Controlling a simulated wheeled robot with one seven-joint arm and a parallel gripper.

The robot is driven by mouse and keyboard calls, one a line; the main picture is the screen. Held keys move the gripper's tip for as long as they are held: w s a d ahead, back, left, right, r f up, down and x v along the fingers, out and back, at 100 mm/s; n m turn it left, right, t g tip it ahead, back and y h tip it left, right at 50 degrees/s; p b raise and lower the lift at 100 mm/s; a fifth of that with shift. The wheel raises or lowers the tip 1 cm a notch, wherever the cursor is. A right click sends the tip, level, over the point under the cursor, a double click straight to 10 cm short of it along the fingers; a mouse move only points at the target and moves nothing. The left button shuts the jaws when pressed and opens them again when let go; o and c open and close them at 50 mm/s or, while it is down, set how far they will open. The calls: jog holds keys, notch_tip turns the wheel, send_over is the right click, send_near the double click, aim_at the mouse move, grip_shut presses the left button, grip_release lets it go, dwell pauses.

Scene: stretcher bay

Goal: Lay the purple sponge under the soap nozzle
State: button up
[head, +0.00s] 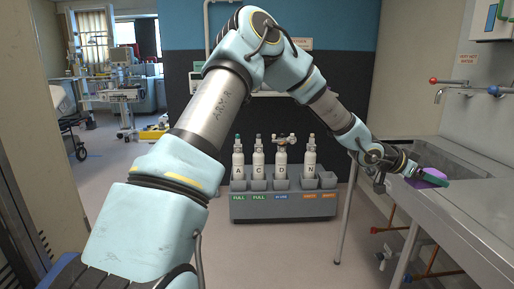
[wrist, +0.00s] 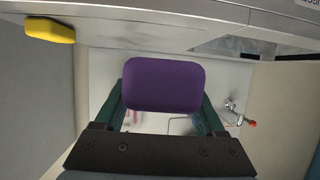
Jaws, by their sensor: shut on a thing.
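The purple sponge (head: 434,174) is at the right of the head view, over the near edge of the steel sink unit. My gripper (head: 428,179) is shut on it. In the wrist view the sponge (wrist: 164,85) is a rounded purple block between the two dark green fingers of my gripper (wrist: 161,98). I cannot tell whether the sponge touches the steel. A white wall box with a green edge (head: 490,20) shows at the top right; I cannot make out a soap nozzle on it.
The steel sink unit (head: 480,205) runs along the right wall. A tap (head: 440,93) with a red lever and a blue lever (head: 494,90) stand out above it. A grey rack (head: 283,206) of labelled cylinders stands at the back. A yellow block (wrist: 50,30) shows in the wrist view.

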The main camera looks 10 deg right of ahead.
jog(key=w+a+f+n+t+y, duration=0.25)
jog(key=w+a+f+t, duration=0.2)
jog(key=a+f, duration=0.4)
jog(key=w+a+f+n+t+y, duration=0.1)
jog(key=w+a+f+n+t, duration=0.4)
jog(key=a, duration=0.7)
jog(key=w+a+f+n+t+y, duration=0.1)
jog(key=w+a+f+n+y, duration=0.15)
jog(key=w+a+f, duration=0.55)
jog(key=s+a+n+t+y, duration=0.1)
jog(key=a+n+t+y, duration=0.45)
jog(key=a, duration=2.75)
jog(key=s, duration=0.1)
jog(key=s+r+n+g+y, duration=0.1)
jog(key=s, duration=0.1)
jog(key=s+n+g+y, duration=0.1)
jog(key=s, duration=0.1)
jog(key=shift+a+r+n, duration=0.25)
jog(key=shift+a, duration=0.15)
